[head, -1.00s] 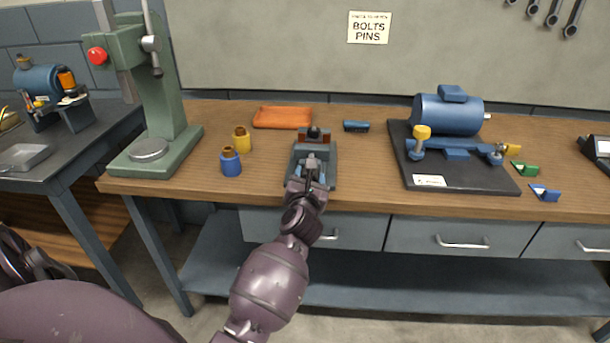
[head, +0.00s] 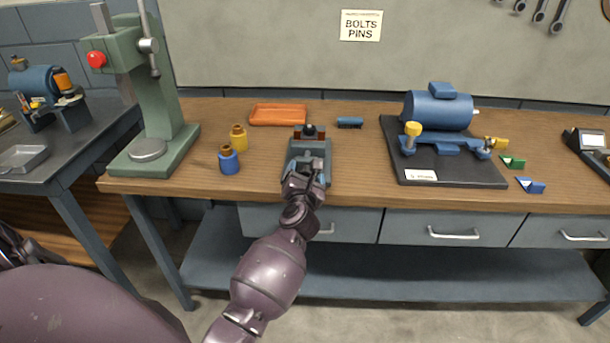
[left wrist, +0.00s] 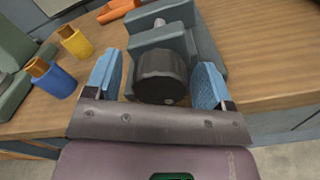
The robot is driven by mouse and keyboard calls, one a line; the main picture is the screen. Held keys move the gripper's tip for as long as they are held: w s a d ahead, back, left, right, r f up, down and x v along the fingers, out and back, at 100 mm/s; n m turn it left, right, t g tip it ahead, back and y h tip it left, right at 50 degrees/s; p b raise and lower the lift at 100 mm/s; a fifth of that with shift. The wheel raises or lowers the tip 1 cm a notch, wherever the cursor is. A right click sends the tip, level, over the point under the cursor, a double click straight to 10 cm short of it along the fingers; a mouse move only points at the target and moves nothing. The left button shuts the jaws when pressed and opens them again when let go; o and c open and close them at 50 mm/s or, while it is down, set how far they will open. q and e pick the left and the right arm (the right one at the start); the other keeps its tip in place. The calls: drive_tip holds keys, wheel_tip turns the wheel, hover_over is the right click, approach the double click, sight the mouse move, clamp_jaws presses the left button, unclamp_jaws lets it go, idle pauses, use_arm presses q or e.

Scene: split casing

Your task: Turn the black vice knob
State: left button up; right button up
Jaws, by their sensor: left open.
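The grey vice (head: 318,148) stands at the front edge of the wooden bench, and a dark round part shows at its far end. Its black knob (left wrist: 162,72) is a thick cylinder facing the left wrist camera. My left gripper (head: 305,176) is at the vice's near end and covers the knob in the head view. In the left wrist view the blue-padded fingers of my left gripper (left wrist: 157,82) are open, one on each side of the knob, with gaps visible beside it. My right gripper is not in view.
A blue bottle (head: 229,160) and a yellow bottle (head: 239,138) stand left of the vice, beside a green press (head: 155,100). An orange tray (head: 278,115) and a blue brush-like item (head: 349,122) lie behind. A motor on a black board (head: 450,177) is right.

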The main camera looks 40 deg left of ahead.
use_arm(q)
drive_tip(key=v, duration=1)
drive_tip(key=shift+s+d+p, duration=0.25)
drive_tip(key=shift+s+p, duration=0.05)
drive_tip(key=shift+p, duration=0.15)
idle(0.5)
drive_tip(key=d+r+m+t+h, duration=0.4)
drive_tip(key=d+m+t, duration=0.1)
drive_tip(key=m, duration=0.8)
drive_tip(key=s+d+f+m+g+h, duration=0.15)
drive_tip(key=d+f+m+h, duration=0.35)
drive_tip(key=m, duration=0.7)
drive_tip(key=s+a+f+m+g, duration=0.2)
drive_tip(key=s+f+m+g, duration=0.2)
drive_tip(key=s+f+m, duration=0.2)
drive_tip(key=s+a+f+m+g, duration=0.2)
drive_tip(key=s+f+m, duration=0.4)
drive_tip(key=s+f, duration=0.4)
drive_tip(key=s+g, duration=0.1)
drive_tip(key=s, duration=0.4)
drive_tip(key=shift+f+m+g, duration=0.3)
drive_tip(key=shift+f+g, duration=0.05)
drive_tip(key=shift+f, duration=0.05)
